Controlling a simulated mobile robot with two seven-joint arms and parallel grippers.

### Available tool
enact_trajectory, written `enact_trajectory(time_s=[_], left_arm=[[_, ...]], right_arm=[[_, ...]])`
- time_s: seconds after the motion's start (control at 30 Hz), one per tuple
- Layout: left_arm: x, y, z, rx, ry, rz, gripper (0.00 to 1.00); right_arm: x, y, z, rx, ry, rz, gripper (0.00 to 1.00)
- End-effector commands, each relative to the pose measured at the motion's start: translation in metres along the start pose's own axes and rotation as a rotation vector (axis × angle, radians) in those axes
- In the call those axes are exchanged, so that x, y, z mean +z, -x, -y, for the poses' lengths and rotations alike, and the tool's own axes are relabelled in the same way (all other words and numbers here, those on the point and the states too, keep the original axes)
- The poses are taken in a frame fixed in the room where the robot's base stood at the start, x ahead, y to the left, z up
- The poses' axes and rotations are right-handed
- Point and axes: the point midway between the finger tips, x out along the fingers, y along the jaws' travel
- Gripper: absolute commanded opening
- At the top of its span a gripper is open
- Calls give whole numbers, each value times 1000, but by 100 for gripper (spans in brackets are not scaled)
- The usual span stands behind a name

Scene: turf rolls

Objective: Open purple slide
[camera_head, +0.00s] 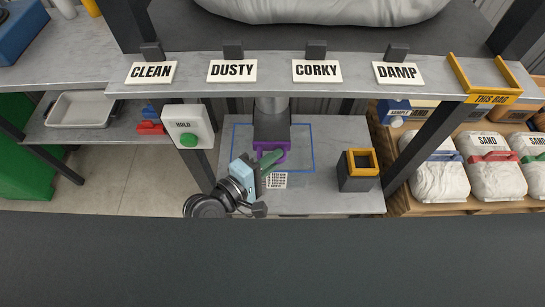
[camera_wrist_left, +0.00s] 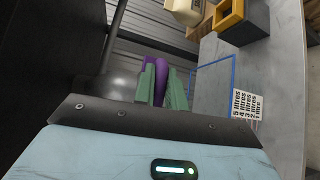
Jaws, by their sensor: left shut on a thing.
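The purple slide (camera_head: 272,151) is at the lower end of a dark grey chute (camera_head: 271,127) under a metal pipe, above the lower shelf. My left gripper (camera_head: 272,160) has its green fingers at the slide's front. In the left wrist view the green fingers (camera_wrist_left: 162,82) are closed on either side of a purple part of the slide (camera_wrist_left: 161,70). Most of the slide is hidden behind the fingers in that view. My right gripper does not show in either view.
A blue outline (camera_head: 314,150) marks the lower shelf (camera_head: 320,200) around the chute. A black container with a yellow rim (camera_head: 358,172) stands to the right. A HOLD box with a green button (camera_head: 188,127) is at the left. Labelled signs line the upper ledge.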

Motion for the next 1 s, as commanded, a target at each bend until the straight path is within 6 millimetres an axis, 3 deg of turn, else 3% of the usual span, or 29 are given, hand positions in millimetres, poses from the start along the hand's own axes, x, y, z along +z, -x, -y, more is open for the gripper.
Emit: enact_trajectory(time_s=[0.37, 0.4, 0.57, 0.87, 1.0], left_arm=[[-1, 0, -1, 1, -3, -1, 0], [-1, 0, -1, 1, -3, -1, 14], [0, 0, -1, 1, -2, -1, 34], [0, 1, 0, 1, -2, 0, 34], [0, 14, 1, -1, 0, -1, 34]], right_arm=[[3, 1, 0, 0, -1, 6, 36], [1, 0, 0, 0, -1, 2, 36], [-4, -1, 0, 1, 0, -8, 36], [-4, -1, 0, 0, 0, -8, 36], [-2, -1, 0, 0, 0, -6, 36]])
